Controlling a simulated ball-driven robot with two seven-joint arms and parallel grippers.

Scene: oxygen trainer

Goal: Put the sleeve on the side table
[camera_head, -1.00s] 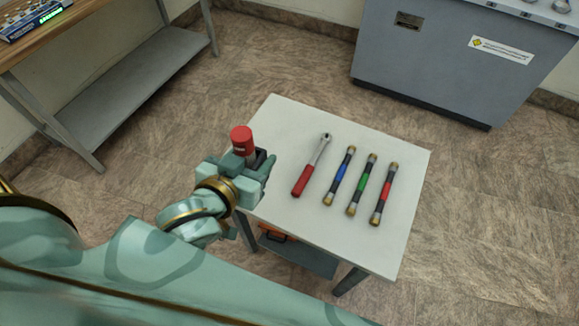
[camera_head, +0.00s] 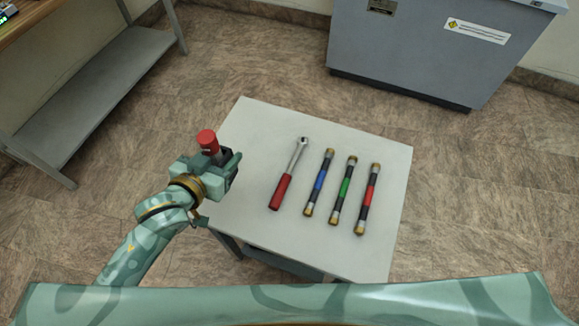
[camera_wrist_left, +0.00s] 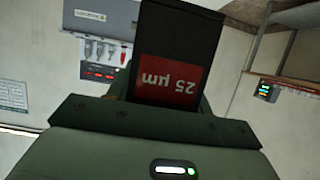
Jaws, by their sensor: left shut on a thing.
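The sleeve (camera_head: 207,141) shows as a red-topped cylinder in my left gripper (camera_head: 222,160) in the head view. The gripper is shut on it and holds it near the left edge of the white side table (camera_head: 245,118); the gap to the tabletop is hard to judge. In the left wrist view, a dark body with a red "25 µm" label (camera_wrist_left: 169,80) stands beyond the gripper housing, the text upside down. The fingertips are not clear there. My right gripper is not in view.
On the table lie a red-handled wrench (camera_head: 287,175) and three rods banded blue (camera_head: 320,182), green (camera_head: 344,190) and red (camera_head: 368,198). The table's far-left corner and near part are bare. A grey cabinet (camera_head: 420,60) and a shelved bench (camera_head: 90,100) stand beyond.

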